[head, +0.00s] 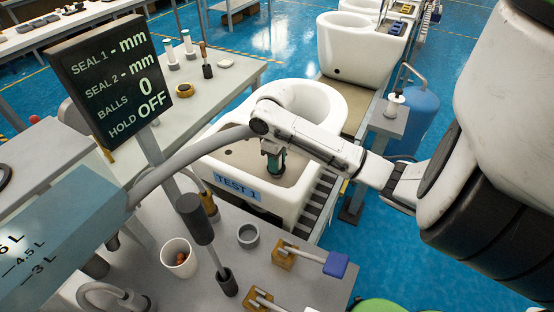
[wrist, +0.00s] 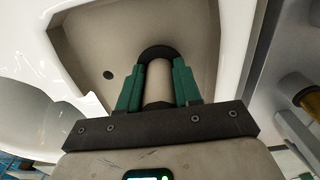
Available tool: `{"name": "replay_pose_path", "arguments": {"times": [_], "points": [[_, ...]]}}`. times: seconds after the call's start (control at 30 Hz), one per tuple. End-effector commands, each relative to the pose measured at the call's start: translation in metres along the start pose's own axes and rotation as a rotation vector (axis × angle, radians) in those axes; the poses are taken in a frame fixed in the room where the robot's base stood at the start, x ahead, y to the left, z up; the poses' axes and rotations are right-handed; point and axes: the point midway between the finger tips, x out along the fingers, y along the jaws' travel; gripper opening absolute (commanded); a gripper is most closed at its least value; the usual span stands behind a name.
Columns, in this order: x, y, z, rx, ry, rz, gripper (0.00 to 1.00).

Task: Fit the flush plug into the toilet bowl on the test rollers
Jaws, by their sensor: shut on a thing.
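The white toilet bowl (head: 320,97) sits on the test rollers (head: 318,205), with a blue "TEST 1" label on its near side. My gripper (head: 272,167) is over the near part of the toilet, above its beige recessed surface. In the wrist view, the green fingers of my gripper (wrist: 158,78) are shut on the flush plug (wrist: 158,84), a pale cylinder with a dark round end. The bowl's beige recess (wrist: 105,40) and a small dark hole (wrist: 109,75) show beyond it. I cannot tell whether the plug's dark end touches the toilet.
A display (head: 115,72) reads balls 0, hold OFF. The near grey bench (head: 215,285) carries a white cup (head: 179,258), a grey ring (head: 248,236) and a blue-handled tool (head: 335,264). Another toilet (head: 350,50) stands behind. A blue tank (head: 413,120) is at right.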

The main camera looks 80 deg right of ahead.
Motion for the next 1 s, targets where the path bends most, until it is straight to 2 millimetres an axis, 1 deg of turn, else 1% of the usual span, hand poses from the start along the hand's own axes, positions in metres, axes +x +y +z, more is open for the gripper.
{"name": "replay_pose_path", "arguments": {"times": [0.8, 0.83, 1.0], "points": [[0.019, 0.0, 0.0, 0.001, 0.0, 0.0, 0.0], [0.019, 0.0, 0.0, 0.001, 0.0, 0.0, 0.35], [0.018, 0.0, 0.0, 0.0, 0.0, 0.0, 0.51]]}}
